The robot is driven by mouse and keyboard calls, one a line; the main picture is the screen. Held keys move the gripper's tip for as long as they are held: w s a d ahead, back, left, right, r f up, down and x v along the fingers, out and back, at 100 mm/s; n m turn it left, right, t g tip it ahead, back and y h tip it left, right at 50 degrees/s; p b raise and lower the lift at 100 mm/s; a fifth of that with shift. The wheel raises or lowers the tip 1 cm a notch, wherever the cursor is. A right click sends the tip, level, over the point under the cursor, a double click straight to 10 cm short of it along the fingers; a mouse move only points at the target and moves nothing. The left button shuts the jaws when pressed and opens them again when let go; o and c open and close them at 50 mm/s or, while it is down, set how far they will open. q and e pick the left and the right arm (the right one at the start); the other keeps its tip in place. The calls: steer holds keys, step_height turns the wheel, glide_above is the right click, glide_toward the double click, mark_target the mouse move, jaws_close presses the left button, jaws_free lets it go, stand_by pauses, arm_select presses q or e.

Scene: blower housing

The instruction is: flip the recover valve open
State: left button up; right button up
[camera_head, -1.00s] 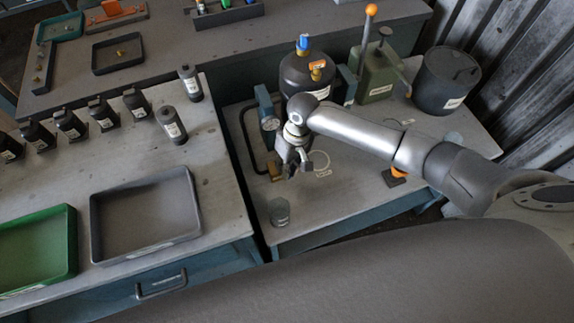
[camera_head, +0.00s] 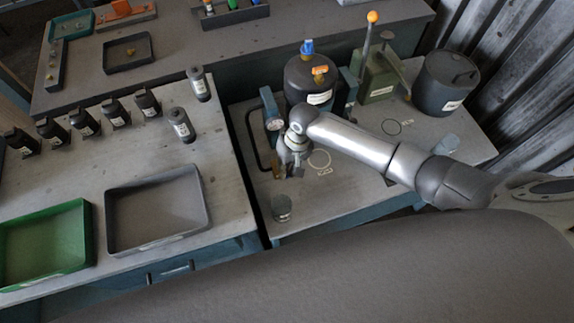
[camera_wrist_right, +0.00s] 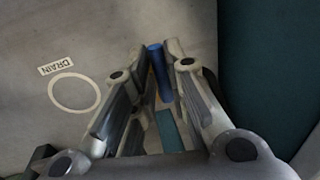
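My right gripper (camera_head: 289,174) points down beside the teal gauge frame (camera_head: 269,108) on the right-hand bench. In the right wrist view, its fingers (camera_wrist_right: 157,52) stand apart, with a blue handle (camera_wrist_right: 156,62) between them. A teal bar (camera_wrist_right: 169,130) lies lower in the gap. I cannot tell whether the fingers touch the handle. A small brass part (camera_head: 276,172) shows just left of the gripper in the head view; the gripper hides most of what is there. I cannot tell for sure which part is the recover valve. My left gripper is out of view.
A dark tank (camera_head: 309,82) with blue and orange knobs stands behind the gripper. A green pump (camera_head: 378,78) with an orange-tipped lever and a dark bucket (camera_head: 444,82) stand right of it. A jar (camera_head: 281,208) stands in front. The DRAIN circle (camera_wrist_right: 74,92) is bare.

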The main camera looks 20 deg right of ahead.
steer(key=o, duration=0.3)
steer(key=r, duration=0.4)
steer(key=d+r, duration=0.1)
steer(key=r, duration=0.3)
steer(key=d+r, duration=0.1)
steer(key=r, duration=0.2)
steer(key=shift+d+r, duration=0.2)
steer(key=shift+r, duration=0.2)
